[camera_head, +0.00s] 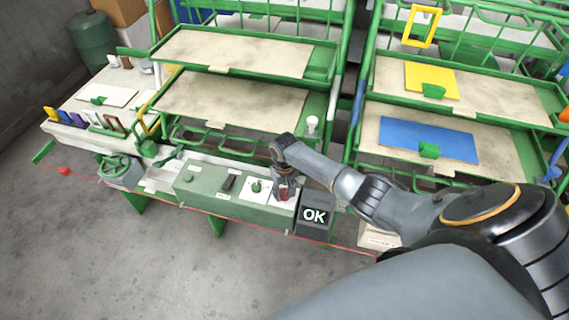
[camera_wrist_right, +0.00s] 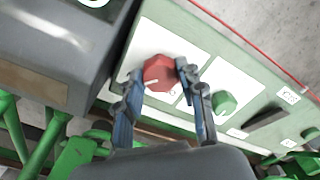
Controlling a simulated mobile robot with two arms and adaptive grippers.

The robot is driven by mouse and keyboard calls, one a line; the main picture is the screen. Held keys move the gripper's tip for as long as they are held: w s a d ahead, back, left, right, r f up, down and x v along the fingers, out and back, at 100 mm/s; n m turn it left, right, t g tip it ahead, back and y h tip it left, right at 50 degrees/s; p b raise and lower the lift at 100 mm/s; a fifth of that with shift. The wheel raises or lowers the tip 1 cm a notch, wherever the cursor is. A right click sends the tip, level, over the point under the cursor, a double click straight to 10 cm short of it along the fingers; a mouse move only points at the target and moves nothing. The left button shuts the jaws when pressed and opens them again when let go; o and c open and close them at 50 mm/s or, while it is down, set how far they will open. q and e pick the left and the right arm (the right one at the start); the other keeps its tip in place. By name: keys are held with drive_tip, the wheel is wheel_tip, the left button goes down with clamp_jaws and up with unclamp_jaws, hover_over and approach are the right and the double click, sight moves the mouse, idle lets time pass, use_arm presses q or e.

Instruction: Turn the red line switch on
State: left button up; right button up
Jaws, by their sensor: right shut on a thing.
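The red line switch (camera_wrist_right: 160,74) is a red knob with a white mark on a white plate of the green control box (camera_head: 225,198). In the head view the red switch (camera_head: 283,194) shows just below my right gripper (camera_head: 284,188). In the right wrist view my right gripper (camera_wrist_right: 157,80) has its two fingers on either side of the red knob, shut on it. The knob's white mark points toward the lower left in that view. My left gripper is in neither view.
A green knob (camera_wrist_right: 223,103) on a white plate sits beside the red one. A dark box marked OK (camera_head: 314,214) stands right of the control box. Green racks with shelves (camera_head: 235,52) rise behind. Open grey floor (camera_head: 150,270) lies in front.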

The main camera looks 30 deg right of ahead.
sight(284, 193)
idle(0.5)
drive_tip(key=o, duration=1.2)
drive_tip(key=shift+c, duration=0.2)
wheel_tip(284, 193, up, 12)
